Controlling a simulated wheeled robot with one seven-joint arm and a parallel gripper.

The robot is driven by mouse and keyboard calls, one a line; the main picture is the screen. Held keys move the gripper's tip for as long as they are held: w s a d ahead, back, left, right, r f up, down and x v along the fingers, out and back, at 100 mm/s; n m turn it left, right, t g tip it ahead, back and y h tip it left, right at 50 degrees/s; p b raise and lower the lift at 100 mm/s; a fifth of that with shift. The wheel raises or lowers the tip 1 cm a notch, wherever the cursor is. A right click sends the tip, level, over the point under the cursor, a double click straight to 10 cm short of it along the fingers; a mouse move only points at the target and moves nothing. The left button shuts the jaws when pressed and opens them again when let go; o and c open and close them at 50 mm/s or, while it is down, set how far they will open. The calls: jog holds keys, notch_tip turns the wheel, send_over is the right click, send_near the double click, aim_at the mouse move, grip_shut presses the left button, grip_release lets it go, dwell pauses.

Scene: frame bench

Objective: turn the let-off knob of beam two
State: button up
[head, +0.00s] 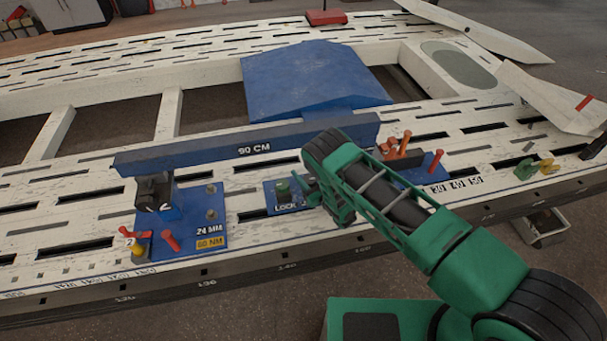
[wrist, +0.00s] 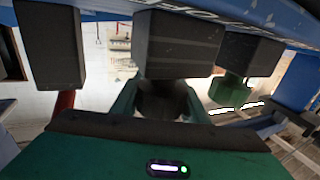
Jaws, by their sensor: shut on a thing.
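The long blue beam (head: 250,146) marked 90 CM lies across the bench. Its left end is at a dark post (head: 155,190) with a white mark like a 2 on the left blue plate. My gripper (head: 335,205) is low under the right part of the beam, mostly hidden by my green arm. In the wrist view its green fingers (wrist: 160,98) are shut on a dark round part, which looks like a knob (wrist: 162,103). Dark blocks hang above it. A green knob (head: 283,187) stands on the small LOCK plate (head: 288,209), left of my gripper.
The left plate (head: 195,232) carries red handles and bolts. Orange and red pegs (head: 399,149) stand right of my arm. A blue hood-like panel (head: 315,82) lies behind the beam. White panels (head: 550,95) are at the right. The slotted bench front edge is mostly clear.

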aim_at(313, 184)
jog(key=shift+f, duration=0.1)
jog(key=o, duration=1.1)
jog(key=shift+c, duration=0.2)
jog(key=shift+s+d, duration=0.1)
jog(key=v, duration=1)
jog(key=shift+s+d, duration=0.15)
jog(key=shift+s, duration=0.05)
